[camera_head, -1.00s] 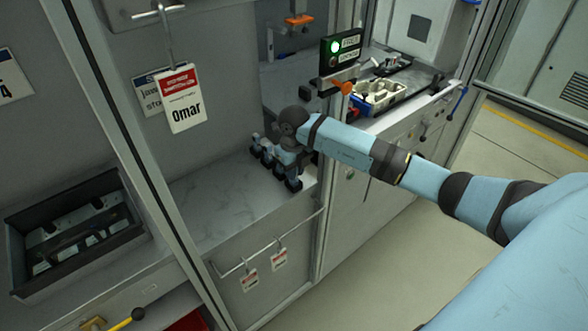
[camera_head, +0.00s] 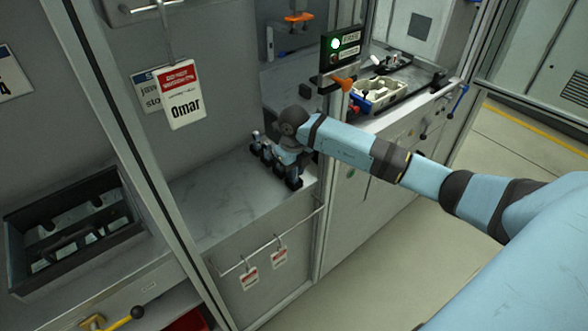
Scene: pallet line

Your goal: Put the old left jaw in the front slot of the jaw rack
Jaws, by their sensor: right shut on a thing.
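My right arm reaches in from the right, and its gripper (camera_head: 288,160) is low over the grey worktop near the cabinet's inner corner. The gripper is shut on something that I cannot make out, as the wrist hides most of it. A row of small dark blocks with pale tops, possibly the jaw rack (camera_head: 264,153), stands on the worktop under and beside the gripper. The old left jaw cannot be told apart from the gripper at this size. My left gripper is not in view.
A black tray (camera_head: 20,232) with bars and openings sits at the left. A lockout tag reading "omar" (camera_head: 185,95) hangs from a handle. The worktop (camera_head: 215,205) left of the gripper is clear.

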